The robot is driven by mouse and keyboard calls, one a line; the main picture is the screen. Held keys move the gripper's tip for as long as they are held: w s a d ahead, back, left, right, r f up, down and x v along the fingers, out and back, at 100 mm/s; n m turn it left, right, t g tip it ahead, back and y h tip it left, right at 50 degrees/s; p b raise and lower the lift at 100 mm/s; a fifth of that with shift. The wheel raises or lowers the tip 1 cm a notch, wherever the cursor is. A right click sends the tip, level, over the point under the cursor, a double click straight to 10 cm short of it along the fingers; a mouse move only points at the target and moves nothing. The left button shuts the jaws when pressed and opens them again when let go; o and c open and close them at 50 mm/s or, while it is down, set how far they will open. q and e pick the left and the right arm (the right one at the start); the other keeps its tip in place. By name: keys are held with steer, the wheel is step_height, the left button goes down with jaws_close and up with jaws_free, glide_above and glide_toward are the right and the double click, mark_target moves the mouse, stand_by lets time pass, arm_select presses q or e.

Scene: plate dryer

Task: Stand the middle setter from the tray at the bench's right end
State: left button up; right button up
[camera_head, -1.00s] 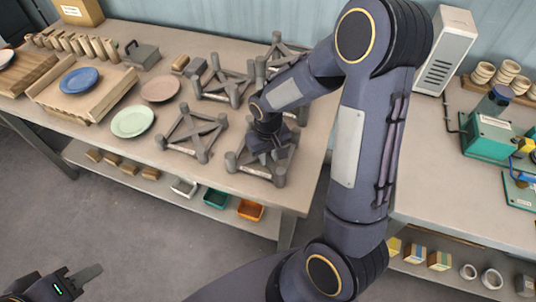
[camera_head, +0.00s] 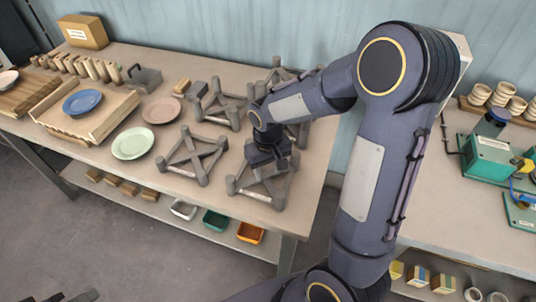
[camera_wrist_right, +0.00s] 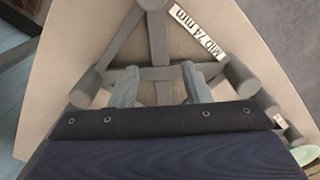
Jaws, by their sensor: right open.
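A grey setter, a crossed frame with round corner posts (camera_head: 240,186), stands at the bench's front right. My right gripper (camera_head: 268,162) is over it and hides part of it. In the right wrist view my right gripper (camera_wrist_right: 160,86) is open, its fingers on either side of the crossed bars; contact is unclear. This setter (camera_wrist_right: 160,38) carries an upside-down label reading MID 74 mm. Other similar grey setters stand to its left (camera_head: 192,155) and behind, one partly hidden by my arm. Only a bit of my left gripper (camera_head: 82,297) shows at the bottom edge.
The bench (camera_head: 150,187) also holds a pink plate (camera_head: 161,110), a green plate (camera_head: 133,143) and a blue plate (camera_head: 83,102) on a wooden rack (camera_head: 112,120). A second bench (camera_head: 455,225) with green equipment (camera_head: 490,155) stands right, past a gap.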

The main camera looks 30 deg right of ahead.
mark_target(268, 182)
step_height(268, 182, up, 7)
steer(key=s+a+r+t+y, duration=0.2)
steer(key=s+r, duration=0.1)
steer(key=s, duration=0.5)
steer(key=s+a+r+t+y, duration=0.1)
steer(key=s+a+r+t, duration=0.1)
steer(key=s, duration=0.7)
steer(key=shift+r+m+t+y, duration=0.3)
steer(key=shift+r+t+y, duration=0.15)
steer(key=shift+t, duration=0.35)
steer(key=shift+a+r, duration=0.1)
steer(key=shift+c, duration=0.7)
steer(key=shift+a, duration=0.1)
